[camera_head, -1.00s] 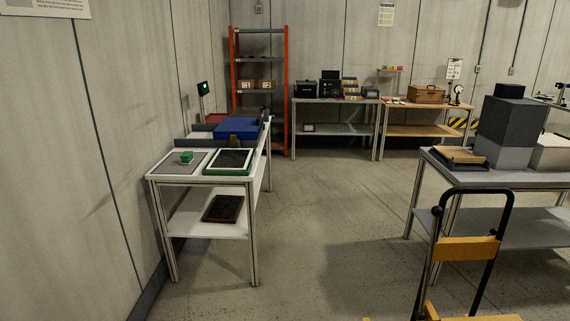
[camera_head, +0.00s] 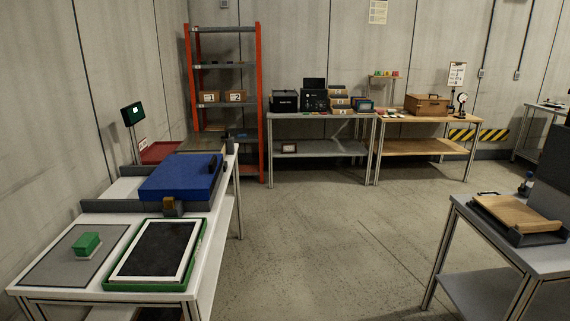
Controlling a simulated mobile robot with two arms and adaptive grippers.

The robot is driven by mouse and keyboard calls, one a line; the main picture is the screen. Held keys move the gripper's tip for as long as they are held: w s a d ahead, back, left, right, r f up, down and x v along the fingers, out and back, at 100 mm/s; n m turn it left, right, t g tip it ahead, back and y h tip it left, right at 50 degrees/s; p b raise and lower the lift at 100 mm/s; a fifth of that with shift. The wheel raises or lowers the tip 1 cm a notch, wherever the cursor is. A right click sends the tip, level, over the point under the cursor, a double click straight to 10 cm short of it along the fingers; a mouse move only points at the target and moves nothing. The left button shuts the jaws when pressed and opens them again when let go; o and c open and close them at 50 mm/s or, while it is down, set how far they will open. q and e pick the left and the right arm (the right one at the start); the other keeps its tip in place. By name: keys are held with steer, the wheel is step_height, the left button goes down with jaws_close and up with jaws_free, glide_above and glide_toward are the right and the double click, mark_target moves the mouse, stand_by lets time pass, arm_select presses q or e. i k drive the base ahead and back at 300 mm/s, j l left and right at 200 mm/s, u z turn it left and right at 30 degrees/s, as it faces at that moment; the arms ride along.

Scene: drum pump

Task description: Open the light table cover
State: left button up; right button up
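A flat blue cover (camera_head: 180,178) lies shut and level on the long white table (camera_head: 112,293) at the left. A small brass-coloured part (camera_head: 170,206) sits at its near edge, and a black piece (camera_head: 214,166) stands at its right side. I take this to be the light table cover; no label shows. Nearer on the same table, a dark panel with a white frame (camera_head: 130,278) lies in a green tray (camera_head: 203,250). Neither of my grippers is in view.
A grey mat (camera_head: 52,262) with a green block (camera_head: 87,244) lies at the table's near left. A small screen (camera_head: 132,114) stands behind. A red-post shelf (camera_head: 260,110) is at the back. A grey table (camera_head: 548,255) stands right. The floor (camera_head: 330,240) between is clear.

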mark_target(187, 177)
steer(key=i+j+z, duration=0.1)
steer(key=i+z, duration=0.3)
steer(key=i, duration=1.05)
